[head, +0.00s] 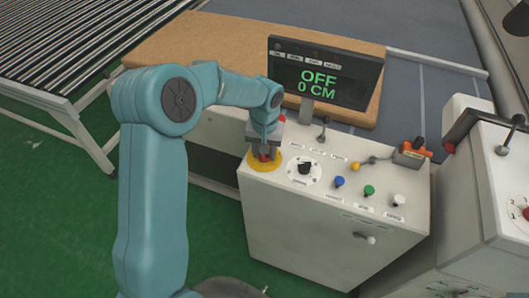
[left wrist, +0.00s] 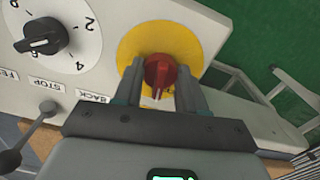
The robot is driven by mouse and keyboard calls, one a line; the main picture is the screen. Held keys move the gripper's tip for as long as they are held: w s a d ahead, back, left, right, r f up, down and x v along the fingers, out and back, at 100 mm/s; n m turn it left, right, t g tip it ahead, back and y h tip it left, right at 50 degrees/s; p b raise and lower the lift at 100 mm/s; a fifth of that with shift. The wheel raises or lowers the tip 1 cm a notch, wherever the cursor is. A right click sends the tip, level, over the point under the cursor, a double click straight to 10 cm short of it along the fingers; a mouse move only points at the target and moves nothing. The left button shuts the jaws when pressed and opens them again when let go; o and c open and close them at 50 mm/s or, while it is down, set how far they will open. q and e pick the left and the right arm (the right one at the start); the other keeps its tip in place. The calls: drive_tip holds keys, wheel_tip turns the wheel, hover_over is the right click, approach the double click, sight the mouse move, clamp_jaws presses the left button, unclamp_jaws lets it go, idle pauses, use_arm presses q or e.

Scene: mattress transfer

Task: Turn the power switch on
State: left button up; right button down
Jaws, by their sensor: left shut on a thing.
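The red power switch knob (left wrist: 159,76) sits on a round yellow plate (left wrist: 180,45) on the white control console (head: 330,215). In the head view the yellow plate (head: 259,164) is at the console's left end, with the knob mostly hidden by my gripper. My left gripper (left wrist: 160,90) reaches down over the switch, with one finger on each side of the red knob, and is shut on it. In the head view my left gripper (head: 265,148) points down at the plate. The display (head: 322,75) reads OFF and 0 CM. My right gripper is not in view.
A black dial (head: 304,168), blue (head: 339,182), green (head: 368,190) and white (head: 398,199) buttons and a small lever (head: 321,135) are on the console. An orange-handled device (head: 412,150) is at its right. A tan mattress (head: 180,40) and roller conveyor (head: 60,45) lie behind.

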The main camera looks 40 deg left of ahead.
use_arm(q)
drive_tip(key=m, duration=0.2)
drive_tip(key=m+b, duration=0.1)
drive_tip(key=m, duration=0.2)
drive_tip(key=shift+w+r+m, duration=0.15)
drive_tip(key=shift+m, duration=0.15)
drive_tip(key=m, duration=0.5)
drive_tip(key=shift+a, duration=0.1)
drive_tip(key=shift+m, duration=0.3)
drive_tip(key=o, duration=1.1)
drive_tip(key=shift+c, duration=0.2)
wheel_tip(320, 180, up, 16)
drive_tip(key=shift+r, duration=0.2)
drive_tip(key=shift+s+f+b, duration=0.1)
drive_tip(key=shift+s+b, duration=0.1)
drive_tip(key=shift+b, duration=0.1)
